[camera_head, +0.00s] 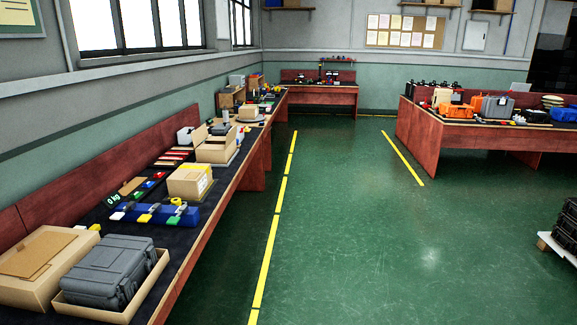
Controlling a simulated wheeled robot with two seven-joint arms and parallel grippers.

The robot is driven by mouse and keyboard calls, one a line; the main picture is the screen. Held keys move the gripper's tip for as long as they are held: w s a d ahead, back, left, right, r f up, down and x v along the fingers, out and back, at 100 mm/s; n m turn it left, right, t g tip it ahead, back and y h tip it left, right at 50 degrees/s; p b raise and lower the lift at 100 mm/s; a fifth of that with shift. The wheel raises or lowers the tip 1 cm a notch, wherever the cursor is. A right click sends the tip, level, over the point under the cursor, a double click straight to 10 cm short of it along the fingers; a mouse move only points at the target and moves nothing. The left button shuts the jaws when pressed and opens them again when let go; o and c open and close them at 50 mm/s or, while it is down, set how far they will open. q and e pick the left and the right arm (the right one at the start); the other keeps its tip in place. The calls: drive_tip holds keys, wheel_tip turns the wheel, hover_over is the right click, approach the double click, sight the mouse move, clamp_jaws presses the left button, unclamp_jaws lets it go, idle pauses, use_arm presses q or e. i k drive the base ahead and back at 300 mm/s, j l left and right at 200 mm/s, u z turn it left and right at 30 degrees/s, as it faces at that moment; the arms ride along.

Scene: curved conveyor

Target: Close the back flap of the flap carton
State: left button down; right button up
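A brown carton with flaps (214,154) stands open on the long left bench, about midway along it. One flap stands up at its left side, and other flaps show around its top. At this distance I cannot tell clearly which flap is the back one or how far it leans. Neither of my grippers is in view.
The long dark-topped bench (225,190) runs along the left wall. A taped carton (190,181), a grey case (108,270) and a large carton (30,284) stand nearer on it. The green floor (350,240) beside it is clear. Another bench (455,135) stands at right.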

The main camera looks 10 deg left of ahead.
sight(198, 135)
drive_tip(key=i, duration=1.65)
drive_tip(key=i+u, duration=0.1)
drive_tip(key=i, duration=0.45)
drive_tip(key=i+l+u, duration=0.1)
drive_tip(key=i, duration=0.45)
drive_tip(key=i+l+u, duration=0.1)
drive_tip(key=i, duration=0.45)
